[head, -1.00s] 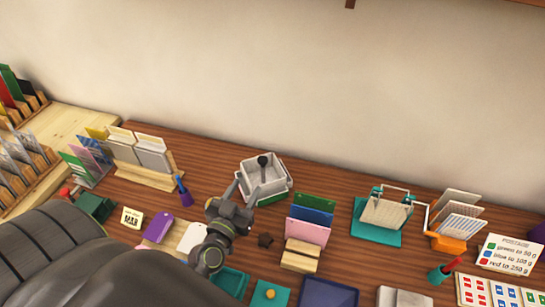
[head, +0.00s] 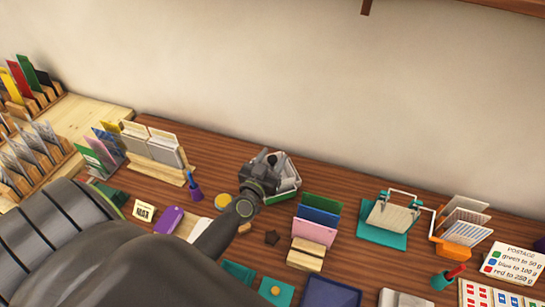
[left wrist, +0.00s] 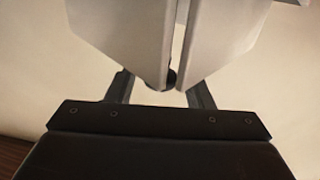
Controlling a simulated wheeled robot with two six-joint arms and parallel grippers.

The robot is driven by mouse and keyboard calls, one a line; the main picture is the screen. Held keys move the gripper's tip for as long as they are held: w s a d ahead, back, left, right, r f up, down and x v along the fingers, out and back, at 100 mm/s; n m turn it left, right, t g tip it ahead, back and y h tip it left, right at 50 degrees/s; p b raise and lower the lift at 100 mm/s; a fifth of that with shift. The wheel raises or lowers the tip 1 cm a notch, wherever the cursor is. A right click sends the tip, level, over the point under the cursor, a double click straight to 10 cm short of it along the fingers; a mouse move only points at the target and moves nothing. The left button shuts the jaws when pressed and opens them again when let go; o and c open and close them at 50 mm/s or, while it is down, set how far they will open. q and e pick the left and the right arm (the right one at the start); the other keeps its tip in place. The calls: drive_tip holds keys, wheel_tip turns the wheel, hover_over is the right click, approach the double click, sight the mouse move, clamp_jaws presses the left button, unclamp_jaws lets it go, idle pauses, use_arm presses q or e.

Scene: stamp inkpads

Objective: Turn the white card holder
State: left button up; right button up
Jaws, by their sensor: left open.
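The white card holder (head: 291,181) stands on the desk near the wall, a boxy white piece with a green patch low on its side. My left gripper (head: 267,162) is over its near left part and hides much of it, including most of the top. In the left wrist view the holder's pale panels (left wrist: 215,40) fill the upper middle. My right gripper is not in view.
Coloured cards (head: 318,218) in a wooden block stand to the right, with a teal stand (head: 383,238) beyond.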

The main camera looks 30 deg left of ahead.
use_arm(q)
drive_tip(key=shift+w, duration=0.2)
clamp_jaws()
idle(0.3)
